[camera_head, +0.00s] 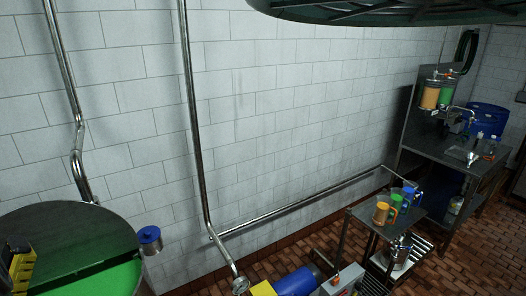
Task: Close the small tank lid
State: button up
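A round tank stands at the lower left, cut off by the frame edge. Bright green contents (112,282) show at its lower part. A dark grey surface (75,232) spans the upper part of the round opening; I cannot tell whether it is the lid or the tank's inner wall. A large dark round disc (390,12) with a ribbed green underside hangs at the top edge, mostly out of frame; I cannot tell what it belongs to. My gripper is not in view.
Steel pipes (192,110) run down the white tiled wall. A blue cylinder (150,240) sits beside the tank. A small cart with coloured jugs (383,212) and a steel counter (450,150) stand right. Yellow and blue equipment (296,283) is low centre. Some brick floor is clear.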

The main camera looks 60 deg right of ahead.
aim_at(67, 237)
jog(key=i+l, duration=0.25)
jog(key=l, duration=0.15)
jog(key=i+l+u, duration=0.15)
jog(key=l, duration=0.3)
jog(key=i+l, duration=0.35)
jog(key=i+l+u, duration=0.1)
jog(key=i+l, duration=0.15)
jog(key=l, duration=0.25)
jog(key=i+l+u, duration=0.1)
jog(key=l, duration=0.35)
jog(key=i+l, duration=0.3)
jog(key=l, duration=0.2)
jog(key=i+l+u, duration=0.15)
jog(key=l, duration=0.3)
jog(key=i+l, duration=0.2)
jog(key=l, duration=0.3)
